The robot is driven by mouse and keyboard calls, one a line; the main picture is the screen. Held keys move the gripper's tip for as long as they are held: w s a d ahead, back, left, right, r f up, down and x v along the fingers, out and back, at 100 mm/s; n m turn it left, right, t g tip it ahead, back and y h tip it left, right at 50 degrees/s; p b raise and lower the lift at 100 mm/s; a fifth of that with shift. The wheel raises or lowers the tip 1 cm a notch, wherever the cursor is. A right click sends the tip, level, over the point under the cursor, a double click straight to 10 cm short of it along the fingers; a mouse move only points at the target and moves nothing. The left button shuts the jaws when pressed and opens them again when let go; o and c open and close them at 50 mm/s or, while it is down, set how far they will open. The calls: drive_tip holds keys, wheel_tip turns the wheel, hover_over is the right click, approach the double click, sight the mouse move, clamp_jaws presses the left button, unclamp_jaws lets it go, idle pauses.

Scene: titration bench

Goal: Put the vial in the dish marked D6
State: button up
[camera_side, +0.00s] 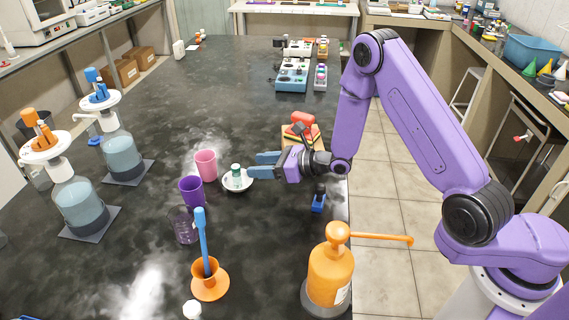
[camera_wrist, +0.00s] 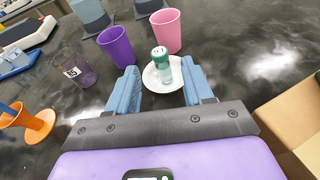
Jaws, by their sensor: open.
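A small clear vial with a green cap (camera_side: 236,170) stands upright in a small white dish (camera_side: 246,187) on the dark bench. In the wrist view the vial (camera_wrist: 164,68) is near the middle of the white dish (camera_wrist: 149,80). No D6 mark is readable on the dish in either view. My gripper (camera_side: 256,165) is open, its blue fingers pointing at the vial from the right. In the wrist view the fingers of my gripper (camera_wrist: 160,68) lie left and right of the vial, with gaps on both sides.
A pink cup (camera_side: 206,165), a purple cup (camera_side: 191,191) and a clear glass with a label (camera_side: 185,225) stand close left of the dish. An orange stand with a blue stick (camera_side: 210,285) and an orange bottle (camera_side: 331,270) are nearer the camera.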

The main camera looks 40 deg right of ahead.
drive_tip(key=v, duration=0.7)
